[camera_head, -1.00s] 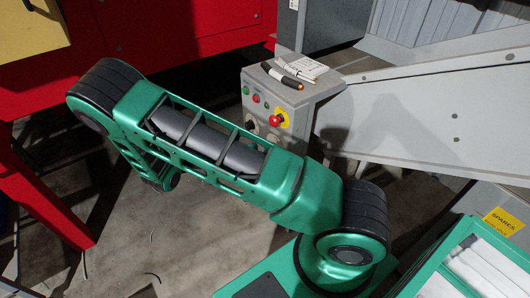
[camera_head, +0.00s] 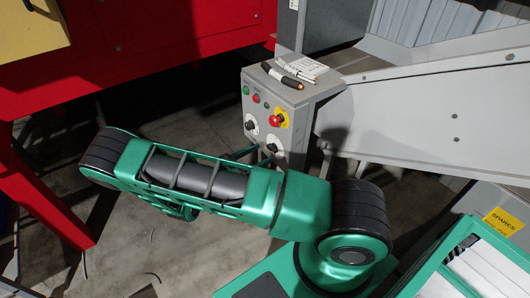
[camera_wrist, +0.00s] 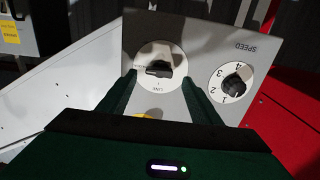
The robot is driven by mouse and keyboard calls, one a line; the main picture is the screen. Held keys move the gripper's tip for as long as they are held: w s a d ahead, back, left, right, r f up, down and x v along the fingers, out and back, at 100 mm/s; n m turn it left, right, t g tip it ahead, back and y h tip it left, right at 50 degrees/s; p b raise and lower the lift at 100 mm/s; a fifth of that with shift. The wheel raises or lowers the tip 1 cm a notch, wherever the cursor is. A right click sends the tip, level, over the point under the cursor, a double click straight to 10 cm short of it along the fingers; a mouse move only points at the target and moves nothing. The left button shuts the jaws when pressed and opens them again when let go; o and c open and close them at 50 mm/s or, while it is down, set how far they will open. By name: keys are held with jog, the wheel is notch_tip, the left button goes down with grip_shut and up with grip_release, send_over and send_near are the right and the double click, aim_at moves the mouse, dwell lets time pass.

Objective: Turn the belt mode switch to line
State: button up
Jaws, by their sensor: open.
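The belt mode switch (camera_wrist: 158,68) is a black knob on a round white plate marked LINE, on a grey control panel. The wrist view shows it upside down, with the LINE label on the gripper side. The knob's bar looks roughly crosswise; its exact setting is unclear. In the head view the switch (camera_head: 271,147) is the lower right dial. My gripper (camera_wrist: 159,80) is open, its two dark fingers on either side of the switch plate. Contact with the knob cannot be told. In the head view my arm mostly hides the gripper.
A numbered SPEED dial (camera_wrist: 232,84) sits beside the switch. A red emergency stop (camera_head: 279,119) on yellow is just above it, with green and red buttons nearby. A marker (camera_head: 293,83) and papers lie on the box. A grey chute (camera_head: 430,120) stands right, a red frame (camera_head: 50,195) left.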

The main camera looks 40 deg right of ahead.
aim_at(270, 149)
jog(key=shift+d, duration=1.75)
jog(key=c, duration=1)
jog(key=shift+c, duration=0.2)
